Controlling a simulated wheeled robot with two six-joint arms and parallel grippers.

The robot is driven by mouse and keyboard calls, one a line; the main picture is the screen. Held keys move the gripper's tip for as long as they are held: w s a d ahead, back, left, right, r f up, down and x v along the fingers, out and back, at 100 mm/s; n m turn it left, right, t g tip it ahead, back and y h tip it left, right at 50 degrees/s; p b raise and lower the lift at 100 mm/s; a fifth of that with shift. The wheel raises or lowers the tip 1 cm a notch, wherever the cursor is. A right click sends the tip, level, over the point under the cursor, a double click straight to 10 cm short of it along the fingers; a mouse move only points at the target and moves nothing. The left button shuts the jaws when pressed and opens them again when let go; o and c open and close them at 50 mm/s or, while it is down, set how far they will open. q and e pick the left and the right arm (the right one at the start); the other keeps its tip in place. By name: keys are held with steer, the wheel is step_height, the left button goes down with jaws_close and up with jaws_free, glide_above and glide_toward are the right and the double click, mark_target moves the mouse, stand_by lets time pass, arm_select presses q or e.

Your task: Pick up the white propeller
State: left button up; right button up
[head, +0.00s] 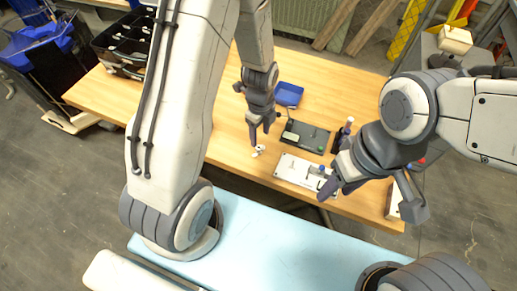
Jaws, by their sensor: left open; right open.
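The white propeller (258,150) is small and lies on the wooden table, left of the white plate. My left gripper (261,134) is open and points down just above the propeller, with its fingertips close to it. I cannot tell whether they touch it. My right gripper (366,200) is open and empty, near the right end of the white plate, and its arm covers part of that area.
Dark bottles (346,131) stand at the right. A black tool caddy (122,48) is at the far left.

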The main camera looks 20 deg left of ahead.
mark_target(259, 150)
arm_select(q)
steer(key=shift+s+a+f+p, duration=0.1)
steer(key=shift+s+f+p, duration=0.05)
steer(key=shift+f, duration=1.25)
steer(key=shift+s+a+f+p, duration=0.1)
steer(key=shift+f+p, duration=0.05)
steer(key=shift+f, duration=1.2)
steer(key=shift+d, duration=0.1)
jaws_close()
